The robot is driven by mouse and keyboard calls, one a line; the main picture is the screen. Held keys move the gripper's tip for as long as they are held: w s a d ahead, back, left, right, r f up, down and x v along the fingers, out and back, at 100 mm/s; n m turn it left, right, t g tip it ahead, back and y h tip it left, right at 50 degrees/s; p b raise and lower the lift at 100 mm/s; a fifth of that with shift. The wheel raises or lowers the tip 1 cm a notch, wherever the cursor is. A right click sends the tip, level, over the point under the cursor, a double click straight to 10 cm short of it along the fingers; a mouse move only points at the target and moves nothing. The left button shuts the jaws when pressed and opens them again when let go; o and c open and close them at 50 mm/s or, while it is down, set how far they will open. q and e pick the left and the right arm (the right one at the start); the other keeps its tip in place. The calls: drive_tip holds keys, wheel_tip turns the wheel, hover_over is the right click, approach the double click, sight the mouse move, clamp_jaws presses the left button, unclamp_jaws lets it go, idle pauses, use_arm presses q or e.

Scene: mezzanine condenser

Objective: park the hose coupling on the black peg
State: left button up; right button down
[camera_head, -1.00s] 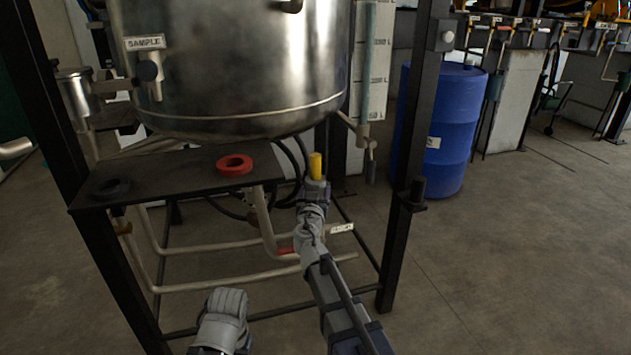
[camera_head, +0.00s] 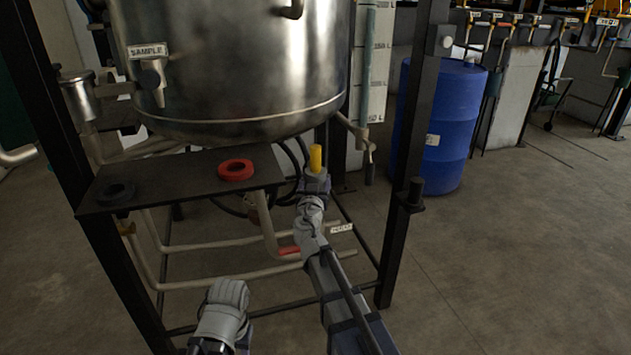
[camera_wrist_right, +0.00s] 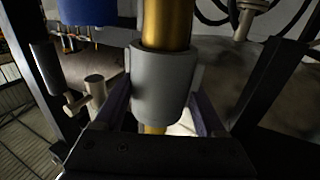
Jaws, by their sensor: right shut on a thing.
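The hose coupling is a grey collar (camera_wrist_right: 165,85) with a brass-yellow tube, seen close in the right wrist view. In the head view its yellow end (camera_head: 315,158) sticks up from my right gripper (camera_head: 314,182). The right gripper is shut on the grey collar and holds it upright, in front of the vessel's lower right side. The black peg (camera_head: 415,192) is on the dark right-hand post, to the right of the gripper and clear of it. My left arm shows at the bottom of the head view, but its jaws do not show.
A dark shelf (camera_head: 150,182) under the steel vessel (camera_head: 235,65) carries a red ring (camera_head: 236,170) and a black ring (camera_head: 116,192). A valve (camera_head: 369,165) hangs between coupling and post. A blue drum (camera_head: 440,120) stands behind the post. Pipes run below the shelf.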

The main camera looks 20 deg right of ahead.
sight(316, 163)
wheel_tip(316, 163, up, 7)
drive_tip(key=p, duration=0.5)
drive_tip(key=shift+f, duration=0.15)
drive_tip(key=shift+d+f, duration=0.1)
drive_tip(key=shift+f, duration=0.05)
